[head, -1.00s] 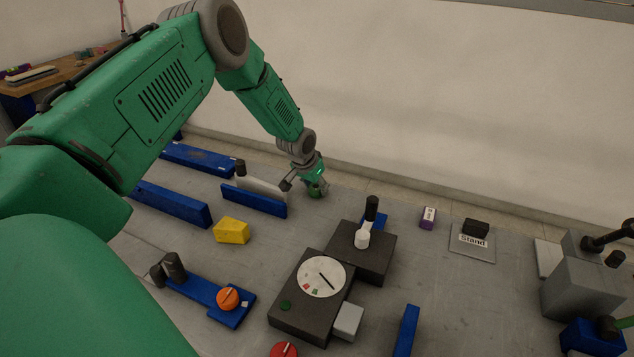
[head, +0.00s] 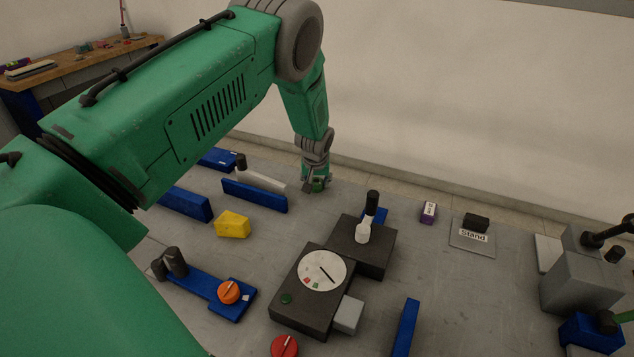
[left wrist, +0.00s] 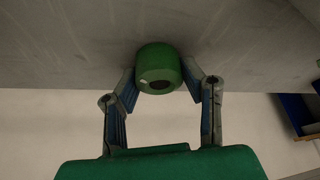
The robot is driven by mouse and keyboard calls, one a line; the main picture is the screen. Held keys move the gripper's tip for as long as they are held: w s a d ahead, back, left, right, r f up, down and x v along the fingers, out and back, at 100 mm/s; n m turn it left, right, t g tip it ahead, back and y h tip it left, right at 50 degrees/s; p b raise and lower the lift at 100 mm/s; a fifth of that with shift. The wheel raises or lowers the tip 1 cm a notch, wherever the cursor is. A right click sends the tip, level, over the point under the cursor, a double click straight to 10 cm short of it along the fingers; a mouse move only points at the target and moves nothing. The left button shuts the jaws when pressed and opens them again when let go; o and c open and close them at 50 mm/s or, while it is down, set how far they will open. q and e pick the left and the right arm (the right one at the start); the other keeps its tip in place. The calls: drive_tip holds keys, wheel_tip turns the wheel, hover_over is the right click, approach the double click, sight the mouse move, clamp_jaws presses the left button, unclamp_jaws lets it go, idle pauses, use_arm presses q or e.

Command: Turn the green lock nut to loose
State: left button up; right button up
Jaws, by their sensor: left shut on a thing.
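The green lock nut (left wrist: 158,68) is a round green knob with a dark hole in its face, seen in the left wrist view against the grey surface. My left gripper (left wrist: 160,80) is shut on it, with one finger at each side. In the head view my left gripper (head: 316,186) points down at the far edge of the grey table, and the nut (head: 318,184) shows only as a small green patch between the fingers. Any loose or tight marking on the nut cannot be made out. My right gripper is not in view.
Blue rails (head: 254,196) stand just left of my left gripper. A yellow block (head: 232,224), a dark box with a white dial (head: 322,270) and an orange knob (head: 228,292) are nearer. A stand plate (head: 472,240) lies right.

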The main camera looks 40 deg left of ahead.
use_arm(q)
drive_tip(key=shift+s+d+f, duration=0.15)
drive_tip(key=shift+s+f, duration=0.2)
drive_tip(key=o, duration=1.1)
drive_tip(key=shift+o, duration=0.2)
drive_tip(key=shift+w+r, duration=0.1)
drive_tip(key=shift+w, duration=0.1)
drive_tip(key=v, duration=1.1)
drive_tip(key=shift+r, duration=0.45)
drive_tip(key=shift+f, duration=0.1)
